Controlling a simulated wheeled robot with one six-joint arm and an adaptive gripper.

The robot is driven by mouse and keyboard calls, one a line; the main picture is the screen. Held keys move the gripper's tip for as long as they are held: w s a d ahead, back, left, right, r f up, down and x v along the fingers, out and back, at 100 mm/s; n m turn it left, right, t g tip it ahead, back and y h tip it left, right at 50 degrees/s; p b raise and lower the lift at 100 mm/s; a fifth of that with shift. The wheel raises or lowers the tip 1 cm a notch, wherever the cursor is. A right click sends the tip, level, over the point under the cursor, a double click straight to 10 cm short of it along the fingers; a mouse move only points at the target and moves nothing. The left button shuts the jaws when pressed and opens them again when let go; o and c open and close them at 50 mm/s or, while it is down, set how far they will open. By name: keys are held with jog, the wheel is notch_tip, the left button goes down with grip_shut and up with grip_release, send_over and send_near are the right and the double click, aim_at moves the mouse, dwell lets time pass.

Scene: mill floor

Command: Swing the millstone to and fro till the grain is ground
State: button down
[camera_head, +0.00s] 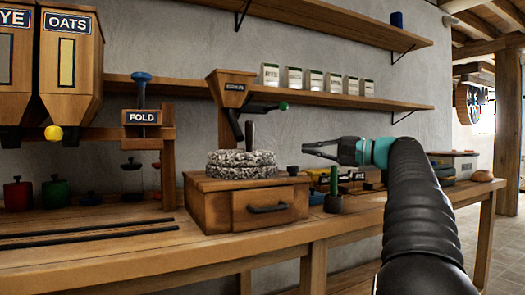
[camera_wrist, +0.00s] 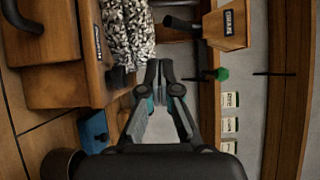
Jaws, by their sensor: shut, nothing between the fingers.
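The millstone (camera_head: 240,164) is a speckled grey round stone on a wooden box. A dark upright handle (camera_head: 249,134) stands on its top. The box has a drawer (camera_head: 268,207) with a black pull, and the drawer looks closed. A wooden hopper (camera_head: 231,89) with a label stands above and behind the stone. My gripper (camera_head: 305,150) is to the right of the millstone, apart from it, shut and empty, with its fingers pointing left. In the wrist view the stone (camera_wrist: 128,32) is at the top, beyond the closed fingertips (camera_wrist: 160,68). No grain shows.
A green-topped lever (camera_head: 283,105) sticks out right from the hopper. A dark cup with a green post (camera_head: 333,195) stands right of the box. Colored items lie behind my arm.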

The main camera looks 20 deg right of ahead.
jog(key=x, duration=1)
jog(key=a, duration=0.2)
jog(key=shift+a+b, duration=0.25)
jog(key=shift+b, duration=0.05)
jog(key=shift+w+a+r, duration=0.15)
jog(key=shift+w+a, duration=0.1)
jog(key=shift+a, duration=0.4)
